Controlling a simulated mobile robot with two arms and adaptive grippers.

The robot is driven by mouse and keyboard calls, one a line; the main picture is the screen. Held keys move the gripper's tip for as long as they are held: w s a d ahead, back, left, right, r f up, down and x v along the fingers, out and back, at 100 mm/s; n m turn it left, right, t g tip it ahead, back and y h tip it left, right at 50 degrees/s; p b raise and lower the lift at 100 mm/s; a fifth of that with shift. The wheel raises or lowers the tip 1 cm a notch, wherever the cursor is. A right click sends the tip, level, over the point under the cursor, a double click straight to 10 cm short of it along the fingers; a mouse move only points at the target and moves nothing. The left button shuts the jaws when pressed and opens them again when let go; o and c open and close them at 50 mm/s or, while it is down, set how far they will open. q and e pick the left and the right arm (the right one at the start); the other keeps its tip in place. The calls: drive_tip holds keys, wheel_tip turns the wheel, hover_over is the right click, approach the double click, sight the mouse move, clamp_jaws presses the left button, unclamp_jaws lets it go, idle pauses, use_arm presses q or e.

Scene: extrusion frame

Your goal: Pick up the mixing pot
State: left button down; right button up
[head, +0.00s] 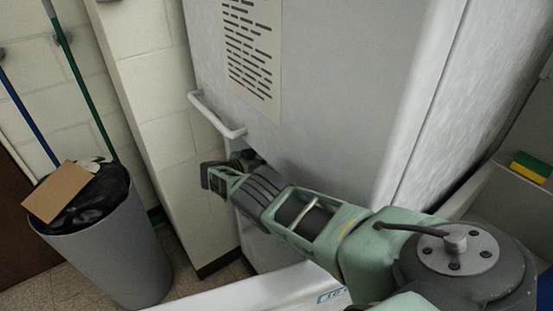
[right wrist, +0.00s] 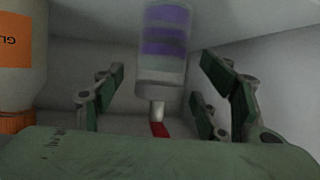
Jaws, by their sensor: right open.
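No thing that I can clearly recognise as the mixing pot shows in either view. In the right wrist view my right gripper (right wrist: 158,88) is open, with dark green finger pads on both sides. A pale container with purple bands (right wrist: 163,45) and a narrow white neck ending in red shows between the fingers; I see no finger closed on it. In the head view my right arm reaches left across the front of a tall white cabinet (head: 330,80), and its gripper end is partly hidden near the cabinet's left edge. My left gripper is not in view.
A container with an orange label and orange cap (right wrist: 16,60) stands at the left in the right wrist view, close to pale walls. The cabinet has a white bar handle (head: 217,117). A grey bin (head: 105,250) and a yellow-green sponge (head: 531,167) also show.

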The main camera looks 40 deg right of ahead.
drive_tip(key=shift+b+x, duration=0.5)
drive_tip(key=shift+x, duration=0.95)
drive_tip(key=shift+a, duration=0.1)
drive_tip(key=shift+c, duration=0.4)
drive_tip(key=shift+w, duration=0.1)
drive_tip(key=c, duration=1.3)
